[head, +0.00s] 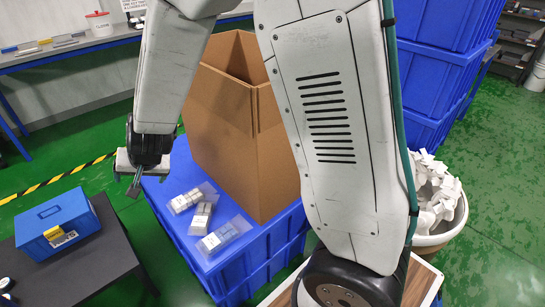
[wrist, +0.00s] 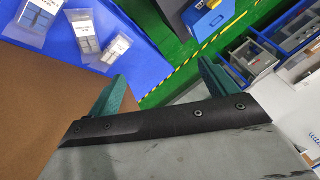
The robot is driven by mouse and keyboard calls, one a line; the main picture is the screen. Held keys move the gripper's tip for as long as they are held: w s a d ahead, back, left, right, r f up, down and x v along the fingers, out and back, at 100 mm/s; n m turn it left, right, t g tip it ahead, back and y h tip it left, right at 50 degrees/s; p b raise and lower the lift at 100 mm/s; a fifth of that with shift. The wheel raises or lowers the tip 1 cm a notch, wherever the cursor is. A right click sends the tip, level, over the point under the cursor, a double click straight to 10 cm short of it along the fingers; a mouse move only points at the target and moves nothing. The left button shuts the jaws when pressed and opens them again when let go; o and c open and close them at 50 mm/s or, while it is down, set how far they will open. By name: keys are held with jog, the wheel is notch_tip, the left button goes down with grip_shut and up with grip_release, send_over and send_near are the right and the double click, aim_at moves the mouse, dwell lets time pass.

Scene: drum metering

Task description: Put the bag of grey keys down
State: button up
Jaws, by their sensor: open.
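Several clear bags of pale keys lie flat on the blue crate: one at the back (head: 186,198), one in the middle (head: 203,213) and one in front (head: 223,236). They also show at the top left of the wrist view, one bag at the edge (wrist: 36,14), one in the middle (wrist: 88,40) and one nearest the fingers (wrist: 117,48). The keys look grey to white; I cannot tell which bag is the grey one. My gripper (wrist: 163,88) is open, with nothing between its green fingers. In the head view my gripper (head: 134,186) hangs left of the bags, apart from them.
A tall open cardboard box (head: 228,130) stands on the blue crate (head: 225,275), close to the bags. A blue case (head: 57,225) sits on a dark table (head: 75,270) at left. Stacked blue bins (head: 435,70) and a basket of white pieces (head: 440,225) stand at right.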

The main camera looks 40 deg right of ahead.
jog(key=s+d+r+n+g+y, duration=0.1)
jog(key=s+d+r+n, duration=0.15)
jog(key=s+r, duration=0.35)
jog(key=s+d+r+n+g, duration=0.1)
jog(key=s+d+r, duration=0.2)
jog(key=s+r, duration=0.35)
jog(key=s+d+r+g+h, duration=0.1)
jog(key=s+d, duration=0.4)
jog(key=s, duration=0.5)
jog(key=s+d+r+n+g+h, duration=0.1)
jog(key=s+d, duration=0.4)
jog(key=s, duration=0.5)
notch_tip(320, 180, up, 2)
jog(key=shift+d+r+g+h, duration=0.15)
jog(key=shift+g+h, duration=0.35)
jog(key=shift+g, duration=0.2)
jog(key=shift+w+n, duration=0.1)
jog(key=shift+n, duration=0.15)
